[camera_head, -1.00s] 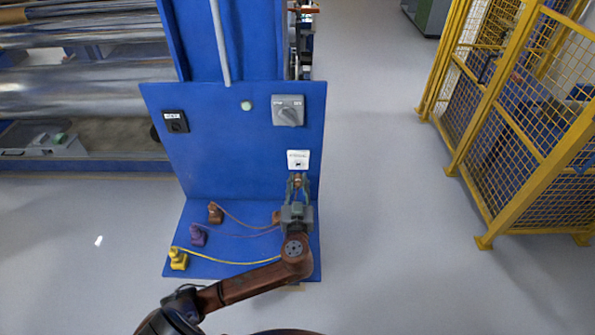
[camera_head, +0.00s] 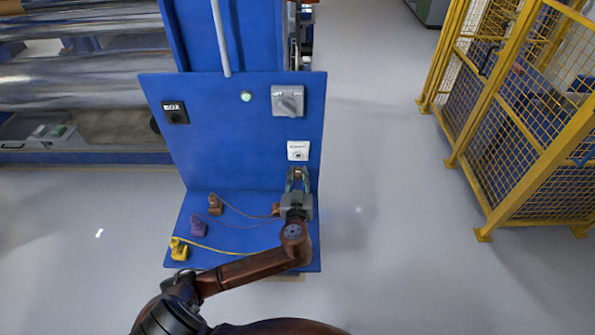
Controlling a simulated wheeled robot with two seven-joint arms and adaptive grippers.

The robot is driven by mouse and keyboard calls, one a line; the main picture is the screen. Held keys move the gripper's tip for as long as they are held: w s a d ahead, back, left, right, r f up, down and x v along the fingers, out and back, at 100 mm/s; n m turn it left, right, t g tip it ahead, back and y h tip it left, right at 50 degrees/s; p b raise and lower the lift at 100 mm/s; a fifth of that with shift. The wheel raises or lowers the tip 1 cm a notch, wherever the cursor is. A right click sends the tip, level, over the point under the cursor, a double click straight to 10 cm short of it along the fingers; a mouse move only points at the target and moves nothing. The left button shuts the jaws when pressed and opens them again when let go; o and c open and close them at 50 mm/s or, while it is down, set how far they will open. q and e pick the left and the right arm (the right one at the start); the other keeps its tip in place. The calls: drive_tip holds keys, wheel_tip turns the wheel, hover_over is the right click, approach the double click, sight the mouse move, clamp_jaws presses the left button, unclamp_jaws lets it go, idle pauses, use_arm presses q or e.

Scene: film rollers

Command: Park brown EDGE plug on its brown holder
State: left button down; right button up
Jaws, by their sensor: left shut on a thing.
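My left gripper (camera_head: 298,178) is upright in front of the blue panel, just below the white socket plate (camera_head: 298,150). It is shut on a small brown plug (camera_head: 297,173), mostly hidden between the fingers. The brown holder (camera_head: 215,204) stands on the blue shelf to the left, at the back of a row. A thin brown cable runs from near it to the right, toward my gripper. Whether anything sits on the holder is too small to tell. My right gripper is not in view.
A purple piece (camera_head: 214,228) and a yellow piece (camera_head: 179,249) stand on the blue shelf (camera_head: 240,240), with cables running right. The panel carries a grey rotary switch (camera_head: 288,101), a black switch (camera_head: 175,113) and a lamp (camera_head: 246,97). A yellow mesh fence (camera_head: 520,130) stands right.

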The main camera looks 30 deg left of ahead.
use_arm(q)
drive_tip(key=w+a+f+g+h, duration=0.4)
drive_tip(key=f+g+h, duration=0.1)
drive_tip(key=f+g, duration=0.3)
drive_tip(key=s+r+g+h, duration=0.4)
drive_tip(key=s+g, duration=0.2)
drive_tip(key=s, duration=0.4)
drive_tip(key=shift+w+a+f, duration=0.1)
drive_tip(key=shift+a+f, duration=0.05)
drive_tip(key=shift+f, duration=1.1)
drive_tip(key=shift+w+a+f, duration=0.1)
drive_tip(key=shift+a+f, duration=0.05)
drive_tip(key=shift+f, duration=1.05)
drive_tip(key=shift+w+a+f, duration=0.1)
drive_tip(key=shift+a+f, duration=0.05)
drive_tip(key=shift+f, duration=1.1)
drive_tip(key=shift+p, duration=0.9)
